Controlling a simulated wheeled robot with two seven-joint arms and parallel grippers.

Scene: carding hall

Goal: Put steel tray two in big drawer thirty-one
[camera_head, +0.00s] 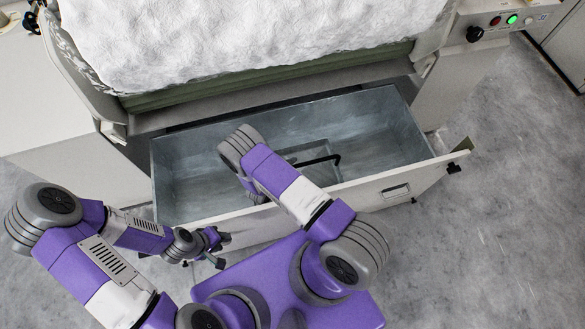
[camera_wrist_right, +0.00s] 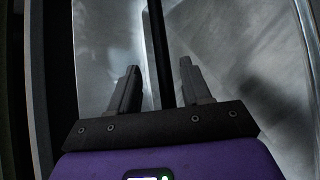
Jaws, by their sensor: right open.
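A grey steel tray (camera_head: 312,151) with a black bar handle (camera_head: 322,160) sits inside the open big drawer (camera_head: 385,145), on its floor near the middle. My right forearm covers the tray's left part and hides my right gripper in the head view. In the right wrist view, my right gripper (camera_wrist_right: 156,88) is open, with the black handle (camera_wrist_right: 157,45) running between its two fingers. The fingers stand apart from the bar. My left gripper (camera_head: 219,247) is outside the drawer, near its front left; its finger gap is too small to read. No number shows on tray or drawer.
The drawer's front panel (camera_head: 395,190) has a small label plate and faces me. White fibre batting (camera_head: 245,35) lies over the machine above the drawer. Floor at the right is clear.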

